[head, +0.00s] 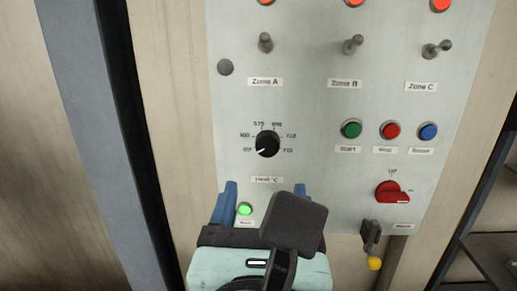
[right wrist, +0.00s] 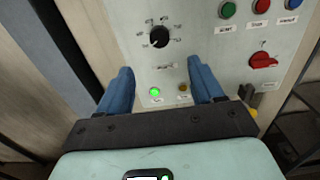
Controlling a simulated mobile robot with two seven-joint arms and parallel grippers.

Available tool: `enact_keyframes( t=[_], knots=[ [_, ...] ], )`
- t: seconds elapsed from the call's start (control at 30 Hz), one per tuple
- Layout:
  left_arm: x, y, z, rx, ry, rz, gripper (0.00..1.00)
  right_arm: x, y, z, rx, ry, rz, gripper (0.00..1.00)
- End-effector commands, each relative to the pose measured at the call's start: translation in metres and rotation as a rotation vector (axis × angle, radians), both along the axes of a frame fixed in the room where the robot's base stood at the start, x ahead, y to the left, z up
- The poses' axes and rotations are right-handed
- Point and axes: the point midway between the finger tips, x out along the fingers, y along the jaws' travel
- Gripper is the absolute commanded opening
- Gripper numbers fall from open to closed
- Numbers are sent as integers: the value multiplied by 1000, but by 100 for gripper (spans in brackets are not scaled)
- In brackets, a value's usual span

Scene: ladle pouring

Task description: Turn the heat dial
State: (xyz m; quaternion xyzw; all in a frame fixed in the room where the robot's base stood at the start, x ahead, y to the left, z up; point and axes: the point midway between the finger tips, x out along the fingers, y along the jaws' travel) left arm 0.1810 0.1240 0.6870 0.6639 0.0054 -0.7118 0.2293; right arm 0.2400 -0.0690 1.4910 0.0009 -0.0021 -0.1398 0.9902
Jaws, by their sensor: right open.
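The heat dial (head: 267,143) is a round black knob on the pale control panel, with a ring of printed marks around it and a "Heat °C" label below. Its white pointer is turned to the lower left, toward the OFF mark. The dial also shows in the right wrist view (right wrist: 160,37), above the fingers. My right gripper (head: 264,190) is open, its two blue fingers apart and pointing at the panel below the dial. Nothing is between the fingertips, and the dial is not touched. My left gripper is not in view.
Zone toggle switches (head: 265,42) stick out above. Green (head: 351,129), red (head: 390,130) and blue (head: 428,131) buttons sit right of the dial. A red rotary switch (head: 390,192) is lower right. A green lamp (head: 245,209) glows near the left finger. A yellow-ended part (head: 374,263) hangs below.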

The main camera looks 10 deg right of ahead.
Motion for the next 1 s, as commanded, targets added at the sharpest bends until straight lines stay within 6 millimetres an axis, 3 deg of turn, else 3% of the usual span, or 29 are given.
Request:
enact_keyframes(
  t=[0.27,0.6,0.8,1.0],
  knots=[
    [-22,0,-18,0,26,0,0,50,-14,-7,0,10,-4,67],
    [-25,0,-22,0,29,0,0,110,-31,-4,0,6,-1,67],
    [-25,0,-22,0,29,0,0,123,-34,-4,-1,5,0,67],
    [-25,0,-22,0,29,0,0,124,-35,-4,-1,5,1,67]
  ],
)
